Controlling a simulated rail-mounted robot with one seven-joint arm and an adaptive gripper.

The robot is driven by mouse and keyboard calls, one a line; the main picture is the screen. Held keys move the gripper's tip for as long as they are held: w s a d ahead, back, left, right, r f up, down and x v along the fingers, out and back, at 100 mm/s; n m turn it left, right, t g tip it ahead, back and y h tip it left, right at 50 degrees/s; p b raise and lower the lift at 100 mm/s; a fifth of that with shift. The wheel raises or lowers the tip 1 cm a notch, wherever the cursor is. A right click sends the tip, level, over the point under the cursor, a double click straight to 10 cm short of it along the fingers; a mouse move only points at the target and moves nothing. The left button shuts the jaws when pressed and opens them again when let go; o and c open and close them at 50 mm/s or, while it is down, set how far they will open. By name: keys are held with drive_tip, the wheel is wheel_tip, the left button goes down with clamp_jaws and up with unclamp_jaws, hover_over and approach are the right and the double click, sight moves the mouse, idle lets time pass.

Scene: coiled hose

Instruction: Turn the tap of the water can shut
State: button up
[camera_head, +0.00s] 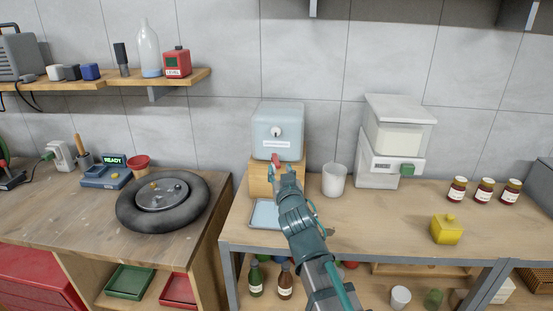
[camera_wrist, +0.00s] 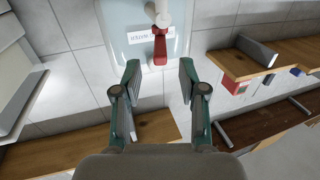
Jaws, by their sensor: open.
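The water can (camera_head: 278,118) is a pale grey-blue box with a round white knob and a label on its front. It stands on a wooden block (camera_head: 262,180) on the right bench. Its red tap handle (camera_head: 275,157) shows low on the front, partly behind my gripper. In the wrist view, the red handle (camera_wrist: 160,47) hangs from a white fitting at the top, just beyond the fingertips. My gripper (camera_wrist: 159,75) is open and empty, with its fingers apart on either side of the handle's line. In the head view, my gripper (camera_head: 286,171) is in front of the can.
A blue tray (camera_head: 263,214) lies below the can, partly behind my arm. A white cup (camera_head: 334,180) stands close on the right, with a white dispenser (camera_head: 376,181) beyond it. A yellow container (camera_head: 446,230) and several jars (camera_head: 485,191) are farther right.

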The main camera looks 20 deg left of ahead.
sight(276, 159)
drive_tip(key=p+x, duration=0.1)
drive_tip(key=x, duration=0.6)
drive_tip(key=shift+w, duration=0.1)
clamp_jaws()
